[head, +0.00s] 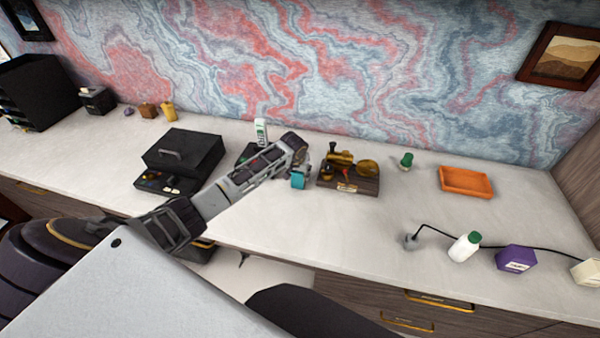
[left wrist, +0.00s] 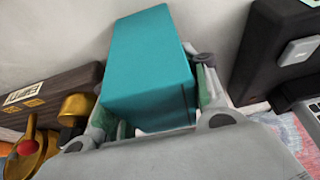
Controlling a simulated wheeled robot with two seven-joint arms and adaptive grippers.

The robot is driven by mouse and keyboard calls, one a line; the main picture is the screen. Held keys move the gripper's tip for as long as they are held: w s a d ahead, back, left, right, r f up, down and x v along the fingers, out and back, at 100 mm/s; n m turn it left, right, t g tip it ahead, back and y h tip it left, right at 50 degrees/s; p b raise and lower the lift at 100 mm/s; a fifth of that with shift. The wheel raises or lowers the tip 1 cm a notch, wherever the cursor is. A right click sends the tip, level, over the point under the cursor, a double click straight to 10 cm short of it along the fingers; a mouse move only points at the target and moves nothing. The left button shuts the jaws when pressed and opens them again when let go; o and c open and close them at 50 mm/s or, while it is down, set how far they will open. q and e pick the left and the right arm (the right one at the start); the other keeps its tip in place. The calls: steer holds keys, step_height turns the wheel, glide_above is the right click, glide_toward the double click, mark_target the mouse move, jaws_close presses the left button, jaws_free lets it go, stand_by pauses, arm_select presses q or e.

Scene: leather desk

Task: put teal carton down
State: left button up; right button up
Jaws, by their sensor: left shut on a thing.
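The teal carton (head: 298,180) shows in the head view at the end of my left arm, just left of the wooden stand with brass items. My left gripper (head: 297,170) is shut on it. In the left wrist view the teal carton (left wrist: 150,65) fills the middle, between the two fingers of my left gripper (left wrist: 165,110). The pale desk top (head: 400,225) lies below it; I cannot tell whether the carton touches it. My right gripper does not show.
The wooden stand (head: 348,189) is close on the right. A black box (head: 180,155) stands to the left. An orange tray (head: 466,182), a green-capped white bottle (head: 463,248) and a purple box (head: 515,259) are farther right. The desk before the stand is clear.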

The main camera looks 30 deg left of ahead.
arm_select(q)
steer(key=o, duration=1.1)
steer(key=shift+f, duration=0.1)
steer(key=shift+v, duration=6.1)
steer(key=shift+o, duration=0.3)
